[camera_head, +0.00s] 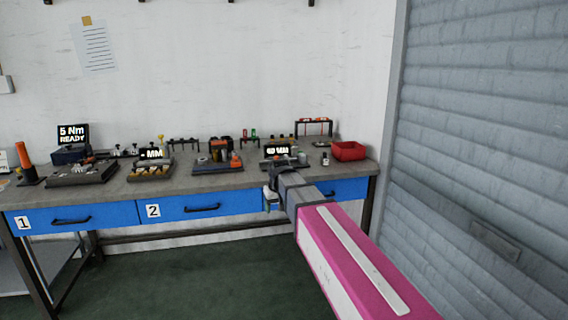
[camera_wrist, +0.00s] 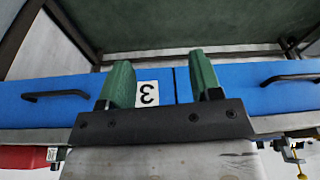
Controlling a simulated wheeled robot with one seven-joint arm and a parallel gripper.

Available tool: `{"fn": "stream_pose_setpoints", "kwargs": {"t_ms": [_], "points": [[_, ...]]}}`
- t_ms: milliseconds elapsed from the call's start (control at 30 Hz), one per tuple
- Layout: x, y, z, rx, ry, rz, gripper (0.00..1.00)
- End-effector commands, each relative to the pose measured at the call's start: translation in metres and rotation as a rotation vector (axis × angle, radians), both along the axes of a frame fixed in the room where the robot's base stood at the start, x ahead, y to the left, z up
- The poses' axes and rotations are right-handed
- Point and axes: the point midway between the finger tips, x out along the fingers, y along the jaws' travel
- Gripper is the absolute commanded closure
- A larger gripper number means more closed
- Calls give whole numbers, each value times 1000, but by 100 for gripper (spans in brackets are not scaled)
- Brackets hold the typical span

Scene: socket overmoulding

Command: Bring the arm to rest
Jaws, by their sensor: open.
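My gripper (camera_wrist: 160,88) has two green fingers that stand apart with nothing between them in the wrist view. Behind the gap are the blue drawer fronts and an upside-down label with a 3. In the head view my pink and grey arm reaches from the lower right toward the bench, and my gripper (camera_head: 270,194) is in front of the blue drawers, near the bench's front edge. The fingertips are small and partly hidden there. The workbench (camera_head: 135,188) has a grey top and blue drawers labelled 1 and 2; my arm covers part of the drawer to the right.
Several fixtures and small tools line the benchtop, with a red bin (camera_head: 348,151) at its right end and an orange cone-like item (camera_head: 25,160) at its left. A grey shutter (camera_head: 485,130) stands on the right. The green floor (camera_head: 190,282) before the bench is clear.

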Motion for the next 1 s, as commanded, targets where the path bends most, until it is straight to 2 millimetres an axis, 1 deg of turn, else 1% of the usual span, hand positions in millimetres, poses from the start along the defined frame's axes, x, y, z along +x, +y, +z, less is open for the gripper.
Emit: {"fn": "stream_pose_setpoints", "kwargs": {"t_ms": [33, 67, 100, 267, 300, 367, 400, 500, 600, 733, 833, 1000], "points": [[-14, -23, -21, -6, 19, -29, 42], [-20, -34, -31, -10, 29, -45, 42], [-27, -49, -45, -13, 42, -66, 42], [-62, -103, -95, -27, 90, -147, 42], [-72, -116, -107, -30, 103, -167, 42], [-88, -135, -124, -34, 121, -199, 42], [-99, -147, -134, -37, 133, -219, 42], [-127, -175, -159, -43, 163, -267, 42], [-151, -196, -177, -47, 188, -308, 42], [-173, -214, -193, -50, 211, -345, 42], [-182, -220, -199, -52, 220, -360, 42], [-184, -222, -201, -51, 222, -364, 42]]}}
